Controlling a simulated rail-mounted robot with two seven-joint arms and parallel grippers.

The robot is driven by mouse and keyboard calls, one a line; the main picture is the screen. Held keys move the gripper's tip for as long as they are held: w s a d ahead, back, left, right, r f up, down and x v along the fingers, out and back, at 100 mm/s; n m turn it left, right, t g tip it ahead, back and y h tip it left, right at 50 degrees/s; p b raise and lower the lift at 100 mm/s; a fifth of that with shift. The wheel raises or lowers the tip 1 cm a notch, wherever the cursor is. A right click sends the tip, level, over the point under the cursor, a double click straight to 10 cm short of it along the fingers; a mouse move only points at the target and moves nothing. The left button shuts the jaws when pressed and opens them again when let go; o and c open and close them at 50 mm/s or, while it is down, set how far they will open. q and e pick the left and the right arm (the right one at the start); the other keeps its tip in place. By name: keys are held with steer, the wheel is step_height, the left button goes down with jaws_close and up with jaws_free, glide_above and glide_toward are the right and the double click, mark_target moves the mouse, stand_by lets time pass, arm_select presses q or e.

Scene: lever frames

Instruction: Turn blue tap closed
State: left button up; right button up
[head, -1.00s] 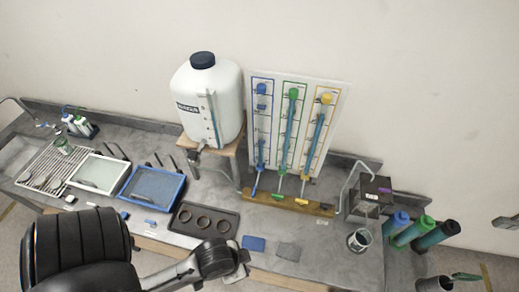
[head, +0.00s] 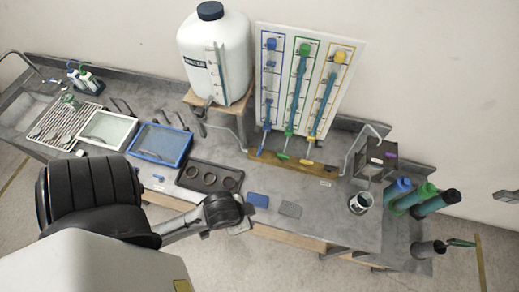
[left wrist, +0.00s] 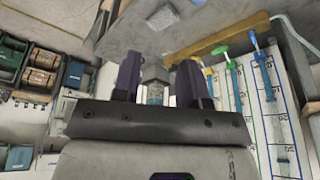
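The blue tap (head: 263,143) is the leftmost of three small levers at the foot of a white board, below a blue tube. It also shows in the left wrist view (left wrist: 253,40), at the upper right beside the green tap (left wrist: 223,49). My left gripper (left wrist: 158,75) has its two dark fingers apart. A greyish block-like shape shows between them; I cannot tell what it is or whether it is touched. In the head view my left arm's end is over the table's front edge, in front of and apart from the blue tap.
The green tap (head: 284,155) and yellow tap (head: 306,162) stand close to the right along a wooden bar (head: 255,153). A white tank (head: 225,75) stands behind left.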

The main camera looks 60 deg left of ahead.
arm_select(q)
steer(key=w+a+r+t+y+b, duration=0.1)
steer(key=w+a+r+t+b, duration=0.25)
steer(key=w, duration=0.85)
steer(key=w+a+r+y, duration=0.1)
steer(key=w+a+y, duration=0.1)
steer(key=w+a, duration=0.65)
steer(key=n+g+h+b, duration=0.1)
steer(key=n+g+h, duration=0.2)
steer(key=n+g, duration=0.6)
glide_above(260, 149)
step_height(260, 149, down, 14)
steer(key=n+t, duration=0.2)
step_height(260, 149, down, 13)
steer(key=shift+s+f+b, duration=0.15)
steer(key=shift+f+b, duration=0.05)
steer(key=shift+b, duration=0.3)
